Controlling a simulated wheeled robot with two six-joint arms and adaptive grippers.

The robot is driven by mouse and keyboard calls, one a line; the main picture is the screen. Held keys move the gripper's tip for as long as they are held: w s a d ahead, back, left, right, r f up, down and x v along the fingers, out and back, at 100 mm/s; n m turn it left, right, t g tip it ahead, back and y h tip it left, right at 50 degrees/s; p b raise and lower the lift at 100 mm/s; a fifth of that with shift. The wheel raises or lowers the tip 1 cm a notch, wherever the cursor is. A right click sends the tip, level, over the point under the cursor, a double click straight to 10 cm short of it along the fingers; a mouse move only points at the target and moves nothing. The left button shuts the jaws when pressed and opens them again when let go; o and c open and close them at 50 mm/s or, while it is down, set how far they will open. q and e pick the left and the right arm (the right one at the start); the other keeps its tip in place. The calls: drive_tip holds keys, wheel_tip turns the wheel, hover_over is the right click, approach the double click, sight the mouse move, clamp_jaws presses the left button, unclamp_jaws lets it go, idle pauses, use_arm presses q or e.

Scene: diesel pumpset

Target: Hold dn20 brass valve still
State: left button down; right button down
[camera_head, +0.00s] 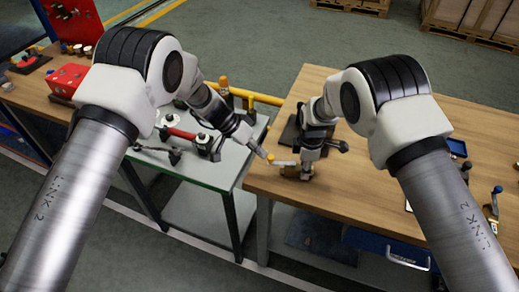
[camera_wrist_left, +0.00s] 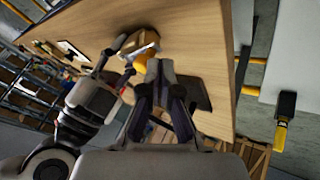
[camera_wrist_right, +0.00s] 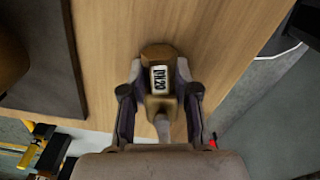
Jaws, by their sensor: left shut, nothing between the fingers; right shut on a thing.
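The brass valve (camera_head: 290,172) is at the near left edge of the wooden bench. My right gripper (camera_head: 306,170) is shut on it. In the right wrist view the valve body (camera_wrist_right: 158,58) shows a white DN20 label, with one finger on each side.
The wooden bench (camera_head: 260,185) has a dark mat (camera_head: 290,135) behind the valve and small parts at right. A green-edged table (camera_head: 200,172) with red and dark fixtures stands left, across a narrow gap. A yellow rail runs behind it.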

use_arm(q)
drive_tip(key=shift+s, duration=0.45)
drive_tip(key=shift+s+d, duration=0.1)
drive_tip(key=shift+s, duration=0.75)
drive_tip(key=shift+s+d, duration=0.2)
drive_tip(key=shift+s, duration=0.4)
drive_tip(key=shift+s+d, duration=0.2)
drive_tip(key=shift+s, duration=0.35)
drive_tip(key=shift+s+d, duration=0.4)
drive_tip(key=shift+s, duration=0.2)
drive_tip(key=shift+s+d, duration=0.4)
drive_tip(key=shift+s, duration=0.2)
drive_tip(key=shift+s+d, duration=0.7)
drive_tip(key=shift+d, duration=0.05)
